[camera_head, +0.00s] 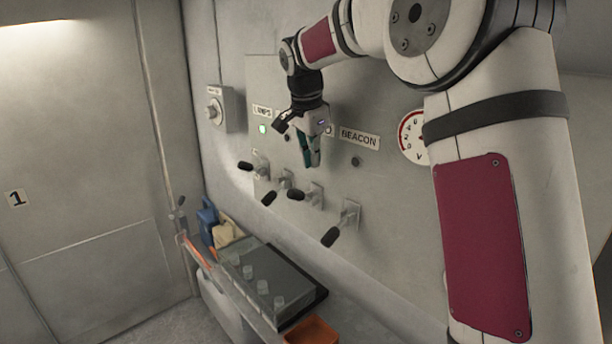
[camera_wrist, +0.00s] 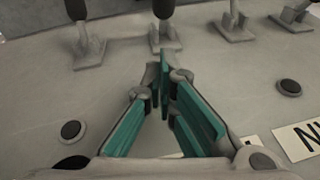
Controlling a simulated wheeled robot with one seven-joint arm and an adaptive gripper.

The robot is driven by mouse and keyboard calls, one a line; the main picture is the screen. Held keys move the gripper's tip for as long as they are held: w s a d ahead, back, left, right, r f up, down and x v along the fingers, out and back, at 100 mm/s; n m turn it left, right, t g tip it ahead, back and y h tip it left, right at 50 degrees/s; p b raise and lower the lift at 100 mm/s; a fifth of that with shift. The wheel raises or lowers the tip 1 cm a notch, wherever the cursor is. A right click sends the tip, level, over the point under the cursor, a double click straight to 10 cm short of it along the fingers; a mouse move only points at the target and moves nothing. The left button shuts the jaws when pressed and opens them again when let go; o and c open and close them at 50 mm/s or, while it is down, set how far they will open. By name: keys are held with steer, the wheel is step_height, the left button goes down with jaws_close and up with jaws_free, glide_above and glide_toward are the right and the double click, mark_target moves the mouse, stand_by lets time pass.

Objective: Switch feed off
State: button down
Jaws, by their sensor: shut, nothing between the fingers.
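A row of levers with black handles is on the grey wall panel (camera_head: 390,205) in the head view. The lever at the left end (camera_head: 245,166) and the second lever (camera_head: 269,198) are left of my gripper (camera_head: 312,164). The third lever (camera_head: 296,194) is just below my fingertips, and the fourth lever (camera_head: 332,237) hangs down at right. My gripper is shut and empty, pointing down in front of the panel. In the wrist view its green-padded fingers (camera_wrist: 165,72) end just short of a lever base (camera_wrist: 165,40). No label reading feed is legible; my gripper hides the middle labels.
A LAMPS label (camera_head: 262,110) has a lit green light (camera_head: 262,129) under it. A BEACON label (camera_head: 360,138) has a dark light (camera_head: 356,161) below. A gauge (camera_head: 412,137) is at right. A bench with a grey tray (camera_head: 243,256) and an orange bin (camera_head: 312,332) stands below.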

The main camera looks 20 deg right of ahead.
mark_target(304, 196)
steer(key=f, duration=0.1)
steer(key=a+f+p, duration=0.1)
steer(key=f, duration=0.3)
steer(key=shift+w+a+f+p, duration=0.1)
steer(key=shift+w+a+p, duration=0.1)
steer(key=shift+a+p, duration=0.15)
steer(key=shift+a, duration=0.1)
steer(key=shift+a+f+h+b, duration=0.15)
steer(key=shift+h+b, duration=0.2)
steer(key=shift+h, duration=0.05)
